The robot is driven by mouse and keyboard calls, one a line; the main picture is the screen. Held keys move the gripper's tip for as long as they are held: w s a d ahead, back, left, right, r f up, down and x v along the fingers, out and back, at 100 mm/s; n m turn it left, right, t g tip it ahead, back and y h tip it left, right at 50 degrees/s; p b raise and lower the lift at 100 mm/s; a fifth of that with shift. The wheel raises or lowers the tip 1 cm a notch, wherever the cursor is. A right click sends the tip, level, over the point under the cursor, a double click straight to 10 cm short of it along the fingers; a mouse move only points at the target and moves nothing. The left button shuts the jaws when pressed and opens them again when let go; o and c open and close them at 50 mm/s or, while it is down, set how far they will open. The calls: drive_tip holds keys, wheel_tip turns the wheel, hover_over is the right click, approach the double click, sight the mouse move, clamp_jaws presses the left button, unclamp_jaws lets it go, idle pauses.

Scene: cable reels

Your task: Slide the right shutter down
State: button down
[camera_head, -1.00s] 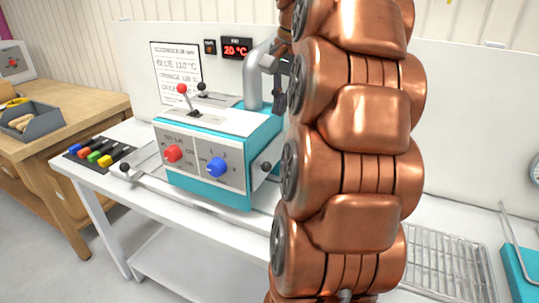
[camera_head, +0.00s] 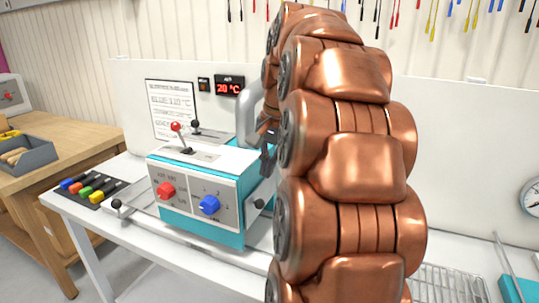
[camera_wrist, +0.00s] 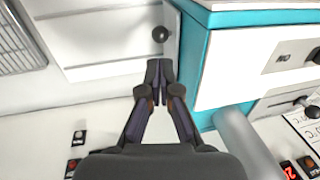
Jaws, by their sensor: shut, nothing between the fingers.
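The teal and white machine (camera_head: 205,190) stands on the white bench, with a red and a blue knob on its front. A grey plate, apparently the right shutter (camera_head: 262,190), is on its right side and carries a black ball knob (camera_head: 259,203). In the wrist view this knob (camera_wrist: 160,34) shows just beyond my fingertips, beside the teal casing (camera_wrist: 200,70). My gripper (camera_wrist: 158,72) is shut and empty, its tips apart from the knob in the picture. In the head view my gripper (camera_head: 268,152) is dark, beside the machine's upper right edge, partly hidden by my copper arm.
A grey pipe (camera_head: 246,108) rises behind the machine, close to my gripper. A wire rack (camera_head: 450,283) lies on the bench to the right. Coloured blocks (camera_head: 88,188) sit at the left end. A white back panel (camera_head: 455,150) stands behind.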

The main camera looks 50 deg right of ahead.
sight(261, 200)
drive_tip(key=shift+w+a+f+p, duration=0.1)
drive_tip(key=shift+w+f+p, duration=0.15)
drive_tip(key=shift+f, duration=1)
drive_tip(key=shift+w+f+p, duration=0.25)
drive_tip(key=shift+f, duration=1)
drive_tip(key=shift+w+a+f+p, duration=0.1)
drive_tip(key=shift+w+f+p, duration=0.15)
drive_tip(key=shift+f, duration=1)
wheel_tip(261, 200, down, 8)
drive_tip(key=b, duration=0.3)
drive_tip(key=shift+r+b, duration=0.25)
drive_tip(key=shift+b, duration=0.05)
wheel_tip(261, 200, up, 14)
drive_tip(key=s, duration=0.2)
drive_tip(key=shift+s+d, duration=0.2)
drive_tip(key=shift+s, duration=0.2)
drive_tip(key=shift+a, duration=0.1)
